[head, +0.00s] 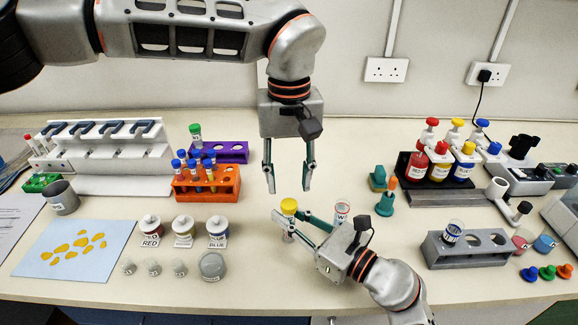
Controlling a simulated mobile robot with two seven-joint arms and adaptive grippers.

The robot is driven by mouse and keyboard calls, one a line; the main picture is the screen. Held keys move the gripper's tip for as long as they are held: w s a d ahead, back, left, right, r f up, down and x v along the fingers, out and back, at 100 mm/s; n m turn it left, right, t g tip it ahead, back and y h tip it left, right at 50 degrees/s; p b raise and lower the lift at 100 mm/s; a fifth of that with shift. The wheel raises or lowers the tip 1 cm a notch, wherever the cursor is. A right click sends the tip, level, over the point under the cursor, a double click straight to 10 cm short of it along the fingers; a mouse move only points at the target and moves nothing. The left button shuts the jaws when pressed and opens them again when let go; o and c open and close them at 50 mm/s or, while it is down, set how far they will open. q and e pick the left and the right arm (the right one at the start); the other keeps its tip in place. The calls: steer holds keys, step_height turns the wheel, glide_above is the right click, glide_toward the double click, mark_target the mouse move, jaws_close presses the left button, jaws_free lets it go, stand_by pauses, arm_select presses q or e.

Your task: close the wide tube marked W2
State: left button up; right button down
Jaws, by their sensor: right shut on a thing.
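My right gripper (292,222) is low over the front middle of the bench, shut on a yellow-topped clear tube (289,207), with the yellow top above the fingers. Any mark on this tube is hidden or too small to read. A clear, open-looking wide tube (341,211) with a small marking shows just behind the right gripper. Another wide tube (452,231) with a dark marking stands in the grey rack (484,256) at the right. I cannot read W2 for certain on either. My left gripper (289,188) hangs above and behind the right one, open and empty.
Loose blue (528,274), green (547,272) and orange (565,272) caps lie at the right front. An orange rack (207,190) of tubes and several labelled jars stand left. A teal-green stand (385,205) is close right of the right gripper.

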mark_target(289, 204)
arm_select(q)
steer(key=n, duration=0.3)
steer(key=shift+r+n, duration=0.15)
steer(key=shift+n, duration=0.15)
steer(key=n, duration=0.5)
steer(key=shift+r, duration=0.25)
steer(key=n, duration=0.7)
steer(key=shift+r+n, duration=0.3)
steer(key=n, duration=0.7)
steer(key=shift+r, duration=0.35)
steer(key=n, duration=0.6)
steer(key=shift+r+n, duration=0.3)
steer(key=shift+n, duration=0.1)
steer(key=shift+f, duration=0.1)
steer(key=shift+f, duration=3.95)
